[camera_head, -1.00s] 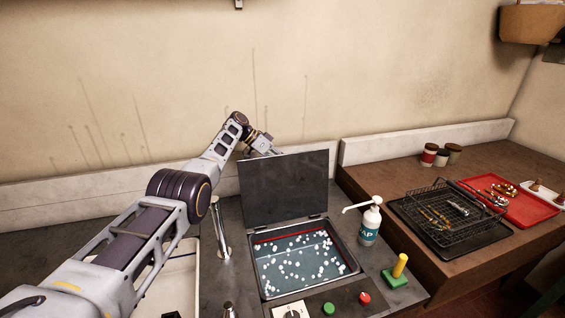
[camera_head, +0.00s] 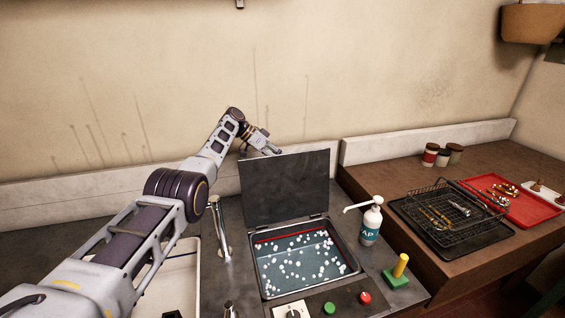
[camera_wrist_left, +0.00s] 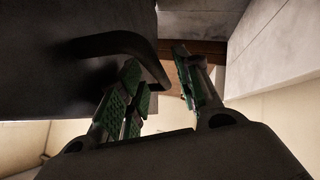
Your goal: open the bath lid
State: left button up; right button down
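The bath lid (camera_head: 285,188) is a dark flat panel standing upright at the back of the bath (camera_head: 303,262). The bath is open, showing bluish liquid with white floating balls. My left gripper (camera_head: 272,149) is at the lid's top left edge, partly hidden. In the left wrist view the lid (camera_wrist_left: 45,80) is a dark surface with a curved dark handle (camera_wrist_left: 112,42). The left gripper's green-padded fingers (camera_wrist_left: 162,95) are apart, with the handle's end close to them; contact is unclear. My right gripper is out of view.
A white pump bottle (camera_head: 370,222) stands right of the bath, near a green block with a yellow peg (camera_head: 398,270). A tap (camera_head: 221,232) stands left. A wire basket (camera_head: 445,215) and red tray (camera_head: 525,207) sit on the wooden bench. The wall is close behind.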

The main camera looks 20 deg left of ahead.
pick_arm(q)
jog(key=v, duration=0.9)
jog(key=shift+a+r, duration=0.3)
dwell(0.3)
